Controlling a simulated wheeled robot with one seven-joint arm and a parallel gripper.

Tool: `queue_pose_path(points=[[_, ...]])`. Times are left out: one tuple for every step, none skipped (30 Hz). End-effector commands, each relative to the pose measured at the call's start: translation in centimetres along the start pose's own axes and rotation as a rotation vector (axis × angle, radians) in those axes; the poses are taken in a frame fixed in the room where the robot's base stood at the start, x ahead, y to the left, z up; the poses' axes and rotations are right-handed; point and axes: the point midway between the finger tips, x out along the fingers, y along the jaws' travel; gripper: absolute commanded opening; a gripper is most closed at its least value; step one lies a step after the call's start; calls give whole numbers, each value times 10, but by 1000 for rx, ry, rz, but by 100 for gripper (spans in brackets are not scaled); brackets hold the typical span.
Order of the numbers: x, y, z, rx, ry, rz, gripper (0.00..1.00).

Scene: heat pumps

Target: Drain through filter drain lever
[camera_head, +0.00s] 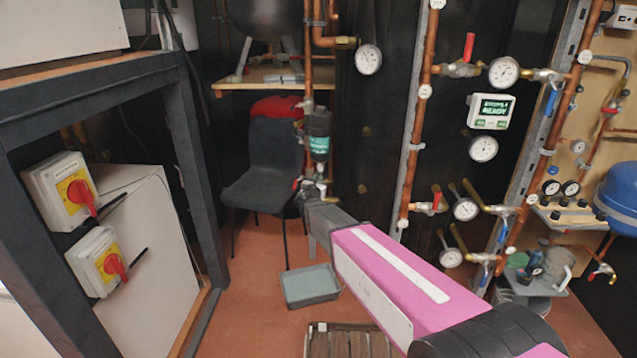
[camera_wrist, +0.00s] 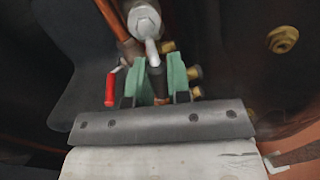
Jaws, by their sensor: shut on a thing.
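The filter (camera_head: 319,125) is a dark cylinder with a teal label, on a vertical copper pipe in front of the chair. My gripper (camera_head: 309,190) is at the fittings just below it; there it is small and partly hidden by my arm. In the wrist view, the green fingers of my gripper (camera_wrist: 155,82) are shut on a dark-ended lever (camera_wrist: 157,84). This lever hangs from a silver round fitting (camera_wrist: 145,20) and looks like the drain lever. A small red handle (camera_wrist: 110,90) is just left of the fingers, apart from them.
A grey tray (camera_head: 310,286) lies on the floor below the filter, and a slatted crate (camera_head: 350,342) is nearer. A black chair (camera_head: 265,165) is behind. Copper pipes with gauges (camera_head: 368,60) and valves are to the right. A dark frame (camera_head: 190,150) stands left.

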Motion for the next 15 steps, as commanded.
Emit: queue_pose_path(points=[[0,0,0,9,2,0,0],[0,1,0,15,3,0,0],[0,1,0,26,5,-1,0],[0,2,0,35,7,-1,0],[-1,2,0,45,9,-1,0],[-1,3,0,63,12,-1,0],[-1,4,0,78,16,-1,0],[-1,4,0,95,19,-2,0],[-1,5,1,120,24,-2,0],[-2,6,1,140,28,-2,0],[-2,7,1,162,32,-3,0],[-2,9,1,194,39,-4,0],[-2,10,2,219,44,-4,0],[-2,11,2,244,49,-4,0],[-3,12,2,281,56,-6,0]])
